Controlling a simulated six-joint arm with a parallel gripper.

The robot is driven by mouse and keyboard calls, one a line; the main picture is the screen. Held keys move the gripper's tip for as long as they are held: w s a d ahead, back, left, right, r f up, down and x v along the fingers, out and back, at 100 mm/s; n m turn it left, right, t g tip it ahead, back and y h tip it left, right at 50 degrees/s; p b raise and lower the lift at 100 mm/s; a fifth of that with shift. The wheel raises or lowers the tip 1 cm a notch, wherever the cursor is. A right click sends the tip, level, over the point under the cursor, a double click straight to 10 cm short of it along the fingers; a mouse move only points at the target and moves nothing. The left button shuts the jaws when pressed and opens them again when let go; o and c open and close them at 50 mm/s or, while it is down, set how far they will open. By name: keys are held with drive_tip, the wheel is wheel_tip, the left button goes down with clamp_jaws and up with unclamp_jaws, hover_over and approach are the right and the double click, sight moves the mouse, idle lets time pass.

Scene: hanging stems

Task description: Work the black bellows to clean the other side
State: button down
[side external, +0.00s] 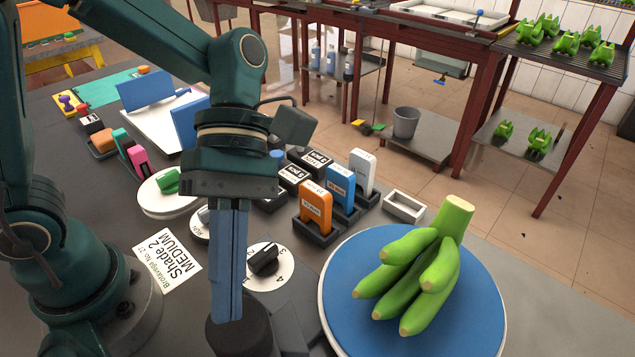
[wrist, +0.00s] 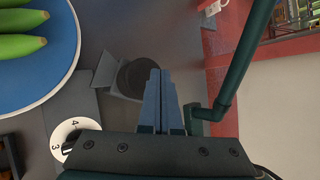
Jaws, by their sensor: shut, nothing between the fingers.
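The black bellows (side external: 252,340) is a dark round cylinder at the bottom of the side view, partly cut off by the frame's edge. In the wrist view its round top (wrist: 134,78) shows just left of the fingertips. My gripper (side external: 228,318) has its two long blue fingers shut together with nothing between them, pointing down at the bellows. The fingertips overlap the bellows' top in the side view; I cannot tell whether they touch it. A green banana bunch (side external: 425,270) stands on the round blue turntable (side external: 480,325), right of the bellows.
Orange (side external: 316,207), blue (side external: 341,184) and white (side external: 362,172) upright blocks stand in black holders behind. An empty white tray (side external: 404,206) is nearby.

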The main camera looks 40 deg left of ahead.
drive_tip(key=shift+f, duration=0.2)
idle(0.3)
drive_tip(key=shift+f, duration=0.25)
drive_tip(key=shift+f, duration=1)
idle(1.0)
drive_tip(key=shift+r, duration=1.45)
drive_tip(key=shift+r, duration=0.1)
drive_tip(key=shift+r, duration=2.4)
